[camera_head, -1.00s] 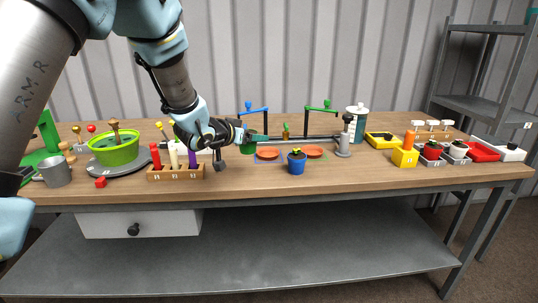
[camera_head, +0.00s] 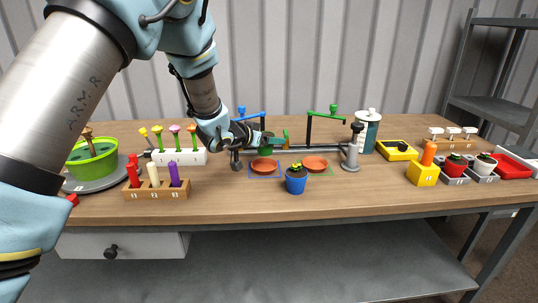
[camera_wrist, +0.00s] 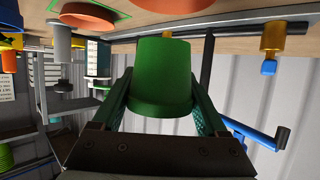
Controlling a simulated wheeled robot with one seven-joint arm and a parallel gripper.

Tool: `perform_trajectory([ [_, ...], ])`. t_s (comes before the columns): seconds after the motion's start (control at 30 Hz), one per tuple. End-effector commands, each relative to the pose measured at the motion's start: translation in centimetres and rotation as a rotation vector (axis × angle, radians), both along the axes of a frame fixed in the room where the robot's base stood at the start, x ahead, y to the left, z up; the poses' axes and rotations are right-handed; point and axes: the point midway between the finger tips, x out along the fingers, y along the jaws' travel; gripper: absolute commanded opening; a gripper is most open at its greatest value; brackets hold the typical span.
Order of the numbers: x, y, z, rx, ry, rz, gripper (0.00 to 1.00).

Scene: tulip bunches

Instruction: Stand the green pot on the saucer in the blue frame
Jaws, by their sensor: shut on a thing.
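The green pot (camera_wrist: 163,75) is between the fingers of my gripper (camera_head: 266,142), which is shut on it. In the wrist view the table is at the top and the pot's narrower end points toward it. In the head view the pot (camera_head: 268,144) is small and partly hidden, held above and behind the left orange saucer (camera_head: 265,165). That saucer lies flat in the blue frame (camera_head: 251,176) and looks empty. I cannot tell the pot's exact height over the table.
A second orange saucer (camera_head: 315,164) lies in a green frame to the right. A blue pot with a plant (camera_head: 296,182) stands just in front, between the saucers. A grey bar on a stand (camera_head: 351,150) and blue and green lever posts stand close by.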

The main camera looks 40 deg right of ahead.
Motion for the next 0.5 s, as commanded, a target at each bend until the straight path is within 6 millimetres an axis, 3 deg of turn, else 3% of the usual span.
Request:
perform_trajectory([
  [0.33,-0.1,0.0,-4.2,0.002,0.002,-0.001,0.16],
  [0.5,0.1,0.0,-5.2,-0.002,-0.001,0.001,0.16],
])
